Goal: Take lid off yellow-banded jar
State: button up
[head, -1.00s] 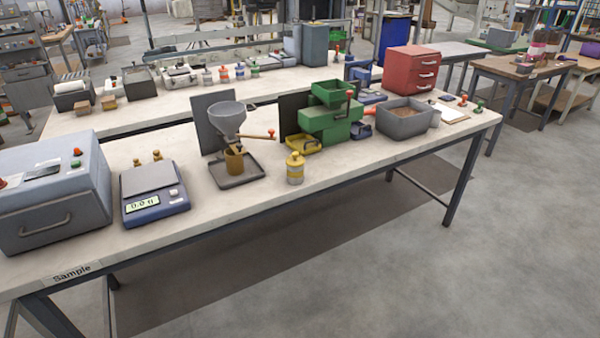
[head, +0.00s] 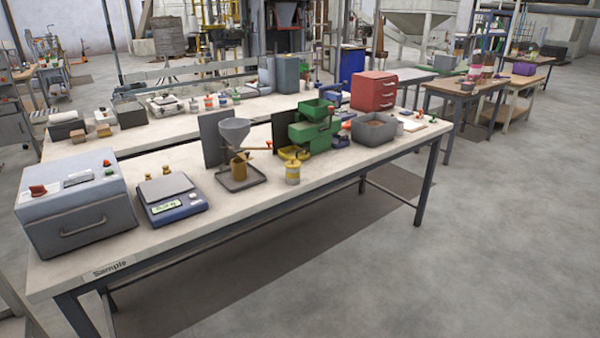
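The yellow-banded jar (head: 292,173) stands upright near the front edge of the long bench, about the middle of its length. It is a small whitish jar with a yellow band, and its yellow lid (head: 292,162) with a small knob sits on top. My gripper is not in the head view, so its state and place do not show.
The bench (head: 330,175) also bears a funnel stand (head: 240,178) left of the jar, a green machine (head: 312,130) behind it, a grey tub (head: 374,130), a blue scale (head: 173,200) and a grey box (head: 75,205). Open floor (head: 420,260) lies in front.

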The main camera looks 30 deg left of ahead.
aim_at(291, 163)
jog(key=z, duration=0.35)
jog(key=k, duration=0.55)
jog(key=u, duration=2.4)
jog(key=i, duration=1.05)
jog(key=u, duration=0.05)
